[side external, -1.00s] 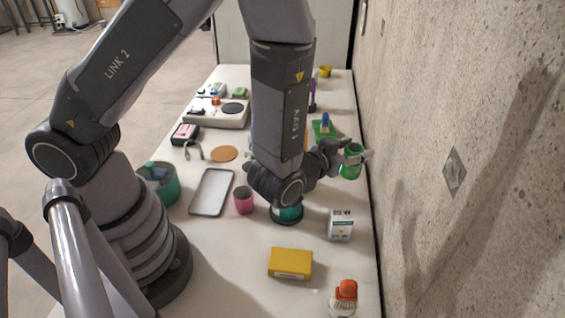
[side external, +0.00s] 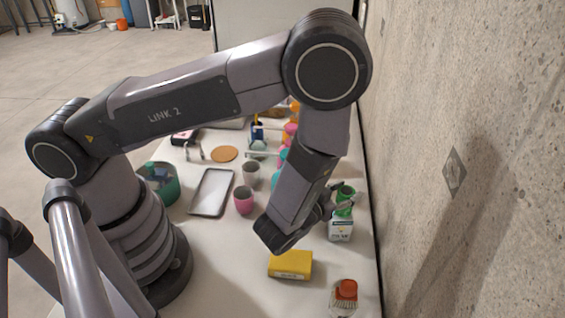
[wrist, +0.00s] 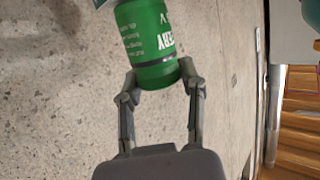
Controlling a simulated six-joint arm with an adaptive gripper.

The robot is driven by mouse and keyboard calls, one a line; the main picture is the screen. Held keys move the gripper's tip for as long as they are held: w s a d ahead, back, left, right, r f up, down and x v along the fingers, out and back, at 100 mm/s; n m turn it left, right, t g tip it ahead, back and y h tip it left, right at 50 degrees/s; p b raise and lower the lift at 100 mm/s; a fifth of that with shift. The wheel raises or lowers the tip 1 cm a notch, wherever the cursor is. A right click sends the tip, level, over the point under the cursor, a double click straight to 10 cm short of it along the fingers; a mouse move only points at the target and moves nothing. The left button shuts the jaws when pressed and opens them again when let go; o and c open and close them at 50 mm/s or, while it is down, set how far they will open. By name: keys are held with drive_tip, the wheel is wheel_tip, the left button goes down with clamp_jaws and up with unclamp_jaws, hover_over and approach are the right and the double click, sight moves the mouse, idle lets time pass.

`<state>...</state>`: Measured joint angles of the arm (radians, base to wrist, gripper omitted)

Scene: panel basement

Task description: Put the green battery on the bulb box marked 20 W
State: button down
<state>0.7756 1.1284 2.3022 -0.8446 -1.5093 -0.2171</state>
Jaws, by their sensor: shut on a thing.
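The green battery (side external: 344,194) is held between the fingers of my gripper (side external: 337,206), near the wall side of the table. In the wrist view, the battery (wrist: 147,42) sits between the two fingertips of my gripper (wrist: 160,80), with white lettering on its side. A small white box with dark print (side external: 340,231) stands directly below the battery in the side view. Its marking is too small to read. The battery's lower end overlaps the box top in the picture; I cannot tell whether they touch.
A yellow box (side external: 290,264) lies in front of my wrist. The concrete wall (side external: 470,150) is close on the right.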

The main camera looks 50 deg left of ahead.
drive_tip(key=shift+f, duration=0.1)
drive_tip(key=c, duration=0.6)
unclamp_jaws()
drive_tip(key=shift+c, duration=0.2)
